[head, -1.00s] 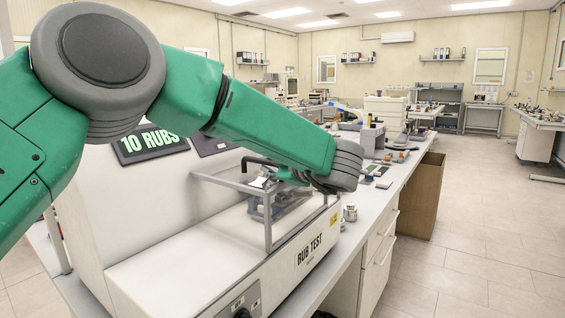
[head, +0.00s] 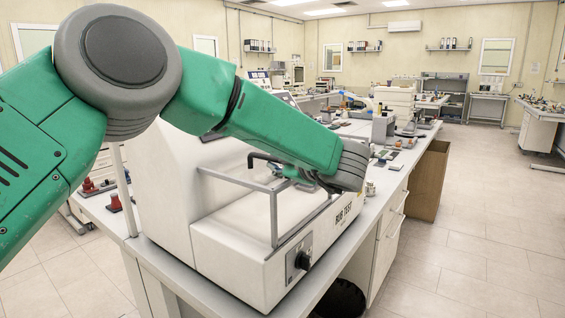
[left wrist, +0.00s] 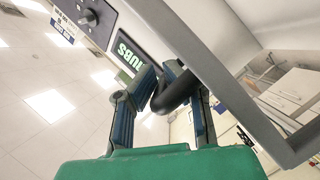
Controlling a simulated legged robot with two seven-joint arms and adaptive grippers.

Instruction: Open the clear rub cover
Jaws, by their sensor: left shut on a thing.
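The clear rub cover shows as a grey metal frame (head: 274,215) over the front bed of the white rub test machine (head: 230,240). One front post reaches down near the bed's edge. A black bent handle (head: 262,158) sits on the frame's top. My left gripper (head: 302,178) is at the handle, its fingers partly hidden by my green arm. In the left wrist view, its two blue-grey fingers (left wrist: 172,88) are shut around the black handle (left wrist: 180,90), beside the grey frame bar (left wrist: 225,70). My right gripper is not in view.
A black knob (head: 301,260) is on the machine's front panel. A small metal cup (head: 370,188) stands on the bench just right of my wrist. The bench (head: 165,265) continues back with other equipment. A brown bin (head: 428,180) stands beside it. The floor at right is clear.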

